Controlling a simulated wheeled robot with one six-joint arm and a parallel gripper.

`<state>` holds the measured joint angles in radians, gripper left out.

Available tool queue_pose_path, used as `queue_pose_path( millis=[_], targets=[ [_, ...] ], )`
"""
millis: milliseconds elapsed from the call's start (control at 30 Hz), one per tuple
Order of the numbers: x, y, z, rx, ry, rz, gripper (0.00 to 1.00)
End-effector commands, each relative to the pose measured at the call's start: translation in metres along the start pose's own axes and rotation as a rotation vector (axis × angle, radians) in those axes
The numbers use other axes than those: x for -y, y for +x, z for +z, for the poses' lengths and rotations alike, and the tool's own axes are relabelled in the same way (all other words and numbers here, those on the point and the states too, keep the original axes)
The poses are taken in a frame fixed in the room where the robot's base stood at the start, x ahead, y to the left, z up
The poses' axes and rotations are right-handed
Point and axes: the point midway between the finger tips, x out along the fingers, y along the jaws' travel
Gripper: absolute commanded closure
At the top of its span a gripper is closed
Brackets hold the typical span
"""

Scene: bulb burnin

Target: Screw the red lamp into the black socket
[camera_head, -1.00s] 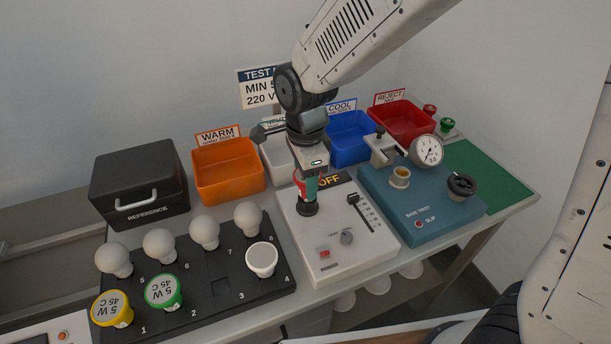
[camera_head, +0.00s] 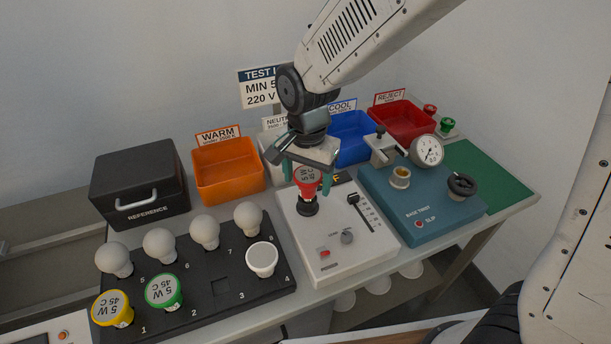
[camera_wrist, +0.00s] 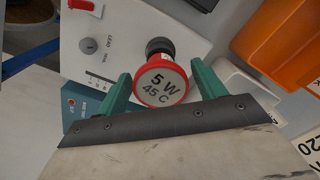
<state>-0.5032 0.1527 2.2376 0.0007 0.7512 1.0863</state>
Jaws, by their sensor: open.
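The red lamp (camera_head: 307,180), with a grey face marked 5 W 45 C, stands upright in the black socket (camera_head: 307,208) on the white tester box. The wrist view shows the lamp (camera_wrist: 161,83) end on, with the dark socket (camera_wrist: 159,47) behind it. My gripper (camera_head: 307,185) is at the lamp from above. Its green fingers (camera_wrist: 160,90) are spread on either side of the lamp, with a visible gap in the wrist view. How far the lamp is threaded in is hidden.
The white tester (camera_head: 335,255) carries a slider, a knob and a red switch. A black tray (camera_head: 205,315) of bulbs is at left. Orange (camera_head: 228,180), blue (camera_head: 350,150) and red (camera_head: 402,122) bins stand behind. A teal twist tester (camera_head: 440,215) is close on the right.

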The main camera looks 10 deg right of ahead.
Motion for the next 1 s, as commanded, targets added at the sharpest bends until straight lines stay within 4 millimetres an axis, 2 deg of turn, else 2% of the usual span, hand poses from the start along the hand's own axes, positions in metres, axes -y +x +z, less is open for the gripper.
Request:
queue_pose_path(
  millis=[700,833,1000],
  targets=[
    [-0.0052,0.0,-0.0004,0.0,-1.091,0.001,0.31],
    [-0.0057,0.0001,-0.0004,0.0,-1.213,0.001,0.31],
    [-0.0058,0.0001,-0.0004,0.0,-1.245,0.001,0.31]
  ],
)
